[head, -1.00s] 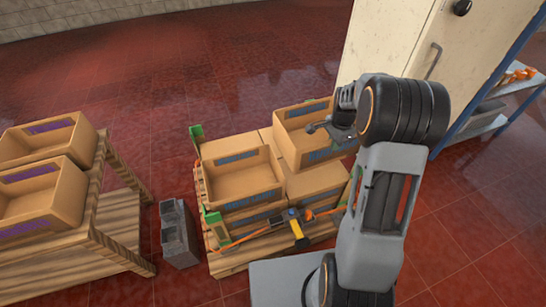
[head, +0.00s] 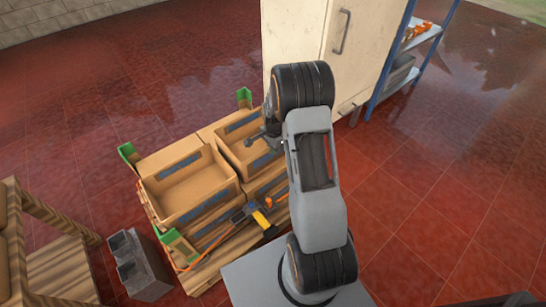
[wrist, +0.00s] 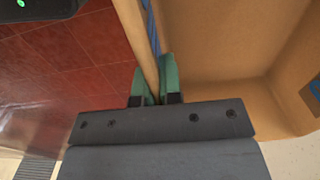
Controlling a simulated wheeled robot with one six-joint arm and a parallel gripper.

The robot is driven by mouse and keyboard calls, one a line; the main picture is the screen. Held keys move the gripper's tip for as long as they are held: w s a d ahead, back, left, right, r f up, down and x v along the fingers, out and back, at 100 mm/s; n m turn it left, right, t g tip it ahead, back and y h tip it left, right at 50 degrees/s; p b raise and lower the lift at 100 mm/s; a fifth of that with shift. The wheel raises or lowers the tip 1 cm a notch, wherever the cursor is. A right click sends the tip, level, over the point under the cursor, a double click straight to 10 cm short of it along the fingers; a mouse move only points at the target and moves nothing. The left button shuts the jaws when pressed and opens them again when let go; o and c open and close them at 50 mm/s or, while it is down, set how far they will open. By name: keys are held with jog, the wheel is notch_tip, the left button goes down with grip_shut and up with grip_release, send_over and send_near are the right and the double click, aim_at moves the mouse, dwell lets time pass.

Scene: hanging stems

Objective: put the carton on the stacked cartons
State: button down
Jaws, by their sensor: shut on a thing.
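The carton (head: 240,140) is a brown open-topped box with a blue label, at the back right of the pallet load. My gripper (head: 266,134) is shut on its wall. In the wrist view the green fingertips (wrist: 156,84) pinch the carton's wall, with the carton's inside (wrist: 215,40) to the right. The stacked cartons (head: 275,187) stand on a wooden pallet (head: 207,272). Another open carton (head: 190,187) sits on top at the left, beside the held one. I cannot tell whether the held carton touches the stack beneath; my arm hides part of it.
Green corner pieces (head: 129,156) rise at the load's corners. An orange strap with a yellow-handled ratchet (head: 262,219) crosses the front. A grey block (head: 138,266) and wooden table (head: 62,265) stand left. A cream cabinet (head: 305,50) and blue shelf (head: 408,55) are behind. Right floor is clear.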

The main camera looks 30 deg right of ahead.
aim_at(274, 156)
jog(key=shift+f+b, duration=0.5)
jog(key=shift+f, duration=1.75)
jog(key=shift+f, duration=0.2)
jog(key=c, duration=1.3)
grip_release()
